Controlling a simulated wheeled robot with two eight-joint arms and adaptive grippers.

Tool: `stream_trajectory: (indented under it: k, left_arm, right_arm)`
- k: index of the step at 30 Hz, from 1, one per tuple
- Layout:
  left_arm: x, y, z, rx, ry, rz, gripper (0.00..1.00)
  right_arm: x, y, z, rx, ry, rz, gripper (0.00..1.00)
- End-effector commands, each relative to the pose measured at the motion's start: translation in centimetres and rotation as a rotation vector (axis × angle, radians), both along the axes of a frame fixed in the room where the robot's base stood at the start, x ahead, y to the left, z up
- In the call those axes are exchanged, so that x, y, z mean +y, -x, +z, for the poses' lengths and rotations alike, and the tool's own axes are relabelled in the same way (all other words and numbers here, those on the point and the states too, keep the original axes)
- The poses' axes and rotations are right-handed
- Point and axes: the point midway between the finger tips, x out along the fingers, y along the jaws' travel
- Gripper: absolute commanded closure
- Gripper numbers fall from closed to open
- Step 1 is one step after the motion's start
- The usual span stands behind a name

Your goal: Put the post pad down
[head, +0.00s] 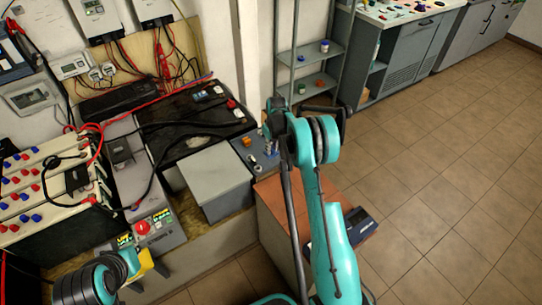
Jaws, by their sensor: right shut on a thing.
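My right arm reaches up from the bottom centre of the head view, and its gripper (272,132) is at the right end of the battery bench. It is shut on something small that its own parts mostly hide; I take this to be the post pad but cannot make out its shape. A blue-grey plate with small metal posts (250,157) lies just left of and below the gripper. I cannot tell whether the held thing touches it.
A grey box (215,180) and a large black battery (190,120) stand left of the gripper. Shelves (313,85) stand behind. Floor at right is clear.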

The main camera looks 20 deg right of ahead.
Motion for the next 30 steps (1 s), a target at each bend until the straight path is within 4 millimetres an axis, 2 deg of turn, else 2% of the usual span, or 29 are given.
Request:
stream_trajectory:
  k: [5,13,25,26,27,30]
  left_arm:
    - [0.0,0.0,-0.4,0.000,0.000,0.000,1.00]
    - [0.0,0.0,-1.9,0.000,0.000,0.000,1.00]
    - [0.0,0.0,-2.2,0.000,0.000,0.000,1.00]
    - [0.0,0.0,-2.1,0.000,0.000,0.000,1.00]
    - [0.0,0.0,-2.0,0.000,0.000,0.000,1.00]
    - [0.0,0.0,-2.0,0.000,0.000,0.000,1.00]
  right_arm:
    - [0.2,-0.8,-0.9,0.000,0.000,-0.001,1.00]
    - [0.2,-0.8,-4.5,0.000,0.000,-0.001,1.00]
    - [0.2,-0.8,-5.0,0.000,0.000,-0.001,1.00]
    - [0.2,-0.8,-4.9,0.000,0.000,-0.001,0.76]
    - [0.2,-0.8,-4.8,0.000,0.000,-0.001,0.66]
    - [0.2,-0.8,-4.8,0.000,0.000,-0.001,0.63]
